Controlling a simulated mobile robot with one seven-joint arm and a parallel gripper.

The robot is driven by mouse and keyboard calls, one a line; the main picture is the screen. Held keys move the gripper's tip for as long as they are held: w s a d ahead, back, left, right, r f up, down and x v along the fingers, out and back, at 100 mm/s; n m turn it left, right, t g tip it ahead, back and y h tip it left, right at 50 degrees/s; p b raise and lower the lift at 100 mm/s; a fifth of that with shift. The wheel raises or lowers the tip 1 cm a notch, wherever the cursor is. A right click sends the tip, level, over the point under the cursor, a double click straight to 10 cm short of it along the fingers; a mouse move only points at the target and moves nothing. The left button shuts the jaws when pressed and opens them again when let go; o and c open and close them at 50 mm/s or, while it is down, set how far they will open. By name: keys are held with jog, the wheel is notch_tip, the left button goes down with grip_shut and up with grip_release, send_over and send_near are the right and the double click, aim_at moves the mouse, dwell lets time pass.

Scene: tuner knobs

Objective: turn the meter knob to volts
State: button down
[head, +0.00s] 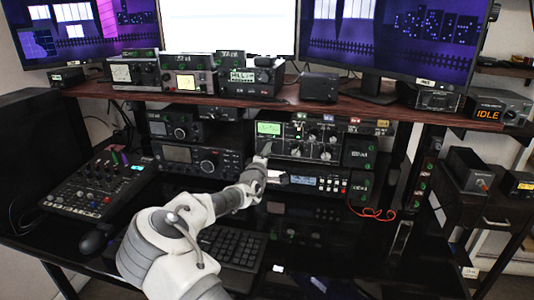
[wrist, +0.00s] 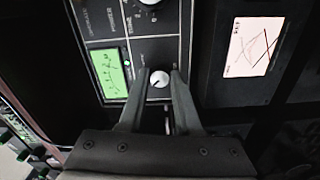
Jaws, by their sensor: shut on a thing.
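The tuner panel (head: 290,139) stands in the middle of the desk, with a lit green meter (head: 269,128) at its upper left and larger knobs (head: 313,137) to the right. My gripper (head: 264,151) reaches the panel just below the meter and hides the small knob there. In the wrist view, that white meter knob (wrist: 159,79) sits between the two fingertips of my gripper (wrist: 159,73), which is shut on it. The green meter (wrist: 110,73) is just left of the fingers. A dark pointer mark shows on the knob, but its labels are too small to read.
A shelf (head: 230,97) with several small radios runs above the panel. Radio units (head: 195,160) stand to its left and a rack unit (head: 318,183) sits below. A keyboard (head: 232,245) lies under my arm, with a mixer (head: 100,185) at left.

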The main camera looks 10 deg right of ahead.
jog(key=c, duration=0.6)
grip_release()
jog(key=p+v, duration=0.2)
jog(key=v, duration=1.5)
jog(key=shift+s, duration=0.2)
